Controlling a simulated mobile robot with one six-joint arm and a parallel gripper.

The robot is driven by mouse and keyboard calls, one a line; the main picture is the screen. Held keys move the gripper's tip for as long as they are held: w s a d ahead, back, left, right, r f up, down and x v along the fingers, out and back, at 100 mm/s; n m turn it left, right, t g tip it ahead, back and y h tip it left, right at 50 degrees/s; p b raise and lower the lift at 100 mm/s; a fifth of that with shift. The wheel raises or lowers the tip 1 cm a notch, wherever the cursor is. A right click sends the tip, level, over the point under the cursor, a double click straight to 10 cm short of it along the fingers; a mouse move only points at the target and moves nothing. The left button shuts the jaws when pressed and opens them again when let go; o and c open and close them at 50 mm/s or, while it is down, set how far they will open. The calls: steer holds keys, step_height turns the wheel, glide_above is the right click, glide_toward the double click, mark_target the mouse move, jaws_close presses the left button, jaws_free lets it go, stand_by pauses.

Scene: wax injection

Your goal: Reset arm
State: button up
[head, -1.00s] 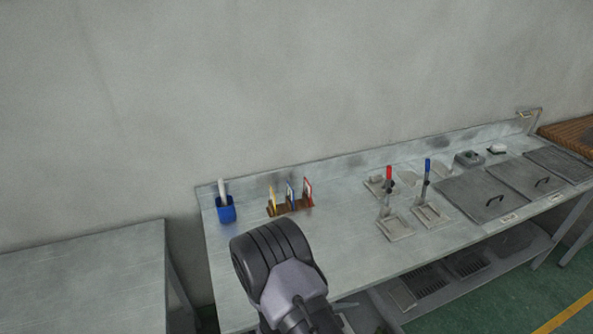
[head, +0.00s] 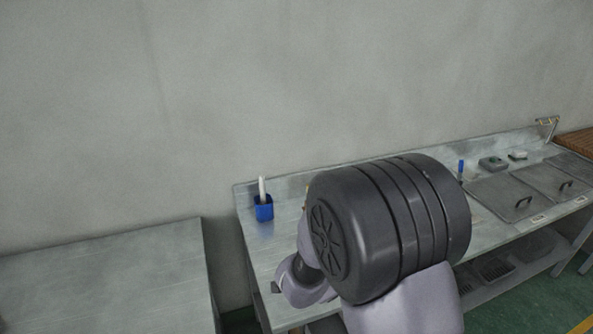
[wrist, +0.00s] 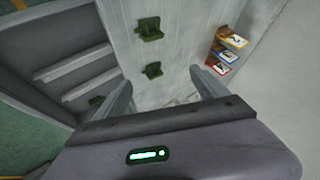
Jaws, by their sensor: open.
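My gripper (wrist: 165,92) shows in the wrist view with its two fingers spread apart and nothing between them. It is tilted over the metal workbench (wrist: 125,20). In the head view my raised arm fills the middle and hides much of the workbench (head: 262,255). I cannot make out the fingers there.
A blue cup (head: 264,212) with a white stick stands at the bench's left end. Numbered cards (wrist: 228,55) stand in a holder, and dark green fixtures (wrist: 150,29) show in the wrist view. Lidded wells (head: 505,197) lie right. Another table (head: 110,270) is left.

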steer(key=s+a+r+n+y+b, duration=0.2)
steer(key=s+r+n+y+b, duration=0.5)
steer(key=r, duration=0.6)
steer(key=s+d+n+g+h, duration=0.1)
steer(key=s+d, duration=0.1)
steer(key=s, duration=0.8)
steer(key=s+d+g, duration=0.1)
steer(key=s+d, duration=0.2)
steer(key=s, duration=0.7)
steer(key=shift+n+h+b, duration=0.35)
steer(key=shift+n+h, duration=0.05)
